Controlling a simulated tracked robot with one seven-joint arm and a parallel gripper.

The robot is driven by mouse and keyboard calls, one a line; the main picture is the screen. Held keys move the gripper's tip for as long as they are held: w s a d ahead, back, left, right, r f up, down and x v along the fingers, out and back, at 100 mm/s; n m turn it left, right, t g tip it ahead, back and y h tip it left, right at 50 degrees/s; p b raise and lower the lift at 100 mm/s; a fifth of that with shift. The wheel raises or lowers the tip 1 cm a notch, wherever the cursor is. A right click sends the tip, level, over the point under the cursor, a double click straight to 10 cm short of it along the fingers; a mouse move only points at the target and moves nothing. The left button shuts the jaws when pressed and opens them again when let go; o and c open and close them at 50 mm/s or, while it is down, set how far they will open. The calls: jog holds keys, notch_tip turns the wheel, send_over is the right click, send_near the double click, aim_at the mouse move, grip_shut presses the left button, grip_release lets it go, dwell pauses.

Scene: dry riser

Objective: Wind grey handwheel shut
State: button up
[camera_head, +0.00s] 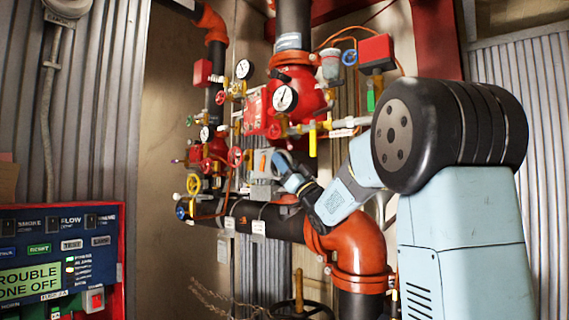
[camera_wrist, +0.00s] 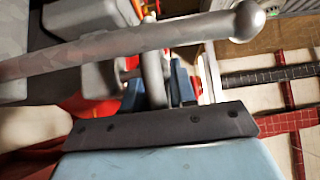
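A small grey handwheel (camera_head: 267,162) shows in the head view on a grey box, in front of the red valve group. My gripper (camera_head: 284,168), with pale blue fingers, reaches it from the right and overlaps its edge. In the wrist view, a grey bar with a ball end (camera_wrist: 120,42) crosses the top, close to the camera. Behind it, a grey upright piece (camera_wrist: 154,80) stands between the blue fingers of my gripper (camera_wrist: 160,85). The bar hides most of the fingertips, so I cannot tell whether they are closed on the grey piece.
A black pipe (camera_head: 270,222) runs below into an orange elbow (camera_head: 350,248). Red (camera_head: 235,156) and yellow (camera_head: 193,184) handwheels and gauges (camera_head: 284,98) crowd the left and above. An alarm panel (camera_head: 60,262) stands at lower left. A dark handwheel (camera_head: 302,312) sits low.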

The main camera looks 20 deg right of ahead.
grip_shut()
jog(key=shift+f, duration=0.1)
